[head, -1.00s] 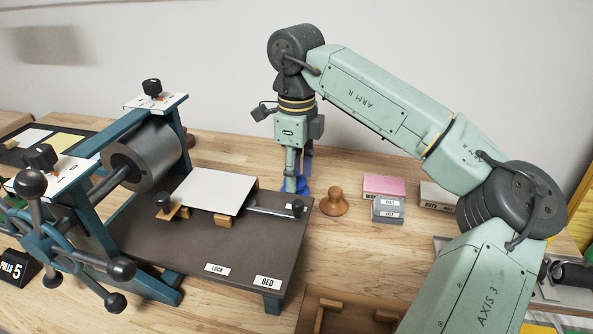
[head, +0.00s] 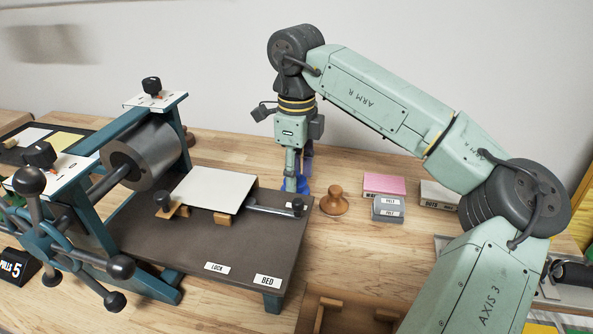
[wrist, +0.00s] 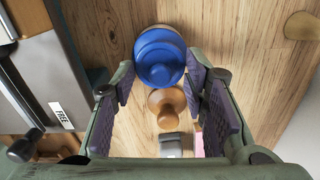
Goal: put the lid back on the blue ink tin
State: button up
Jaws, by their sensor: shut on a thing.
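My gripper (head: 297,182) points down behind the far right corner of the press bed. In the wrist view, my gripper (wrist: 160,68) has its purple pads on either side of a round blue lid (wrist: 160,73) and is shut on it. A wider blue round shape (wrist: 157,42), apparently the ink tin, shows just beyond the lid, with a tan rim behind it. In the head view the blue lid and tin (head: 304,189) are mostly hidden by the fingers. I cannot tell whether the lid touches the tin.
A wooden knob (head: 333,203) stands just right of the gripper. Grey boxes (head: 387,208) and a pink box (head: 384,184) are farther right. The press bed (head: 240,250), with a white plate (head: 210,188), lies close on the left. Bare table lies in front of the knob.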

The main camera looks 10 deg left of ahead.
jog(key=o, duration=1)
jog(key=shift+o, duration=0.7)
jog(key=o, duration=0.4)
jog(key=shift+r, duration=0.1)
jog(key=shift+r+p, duration=2.6)
jog(key=shift+r, duration=0.85)
jog(key=shift+c, duration=0.5)
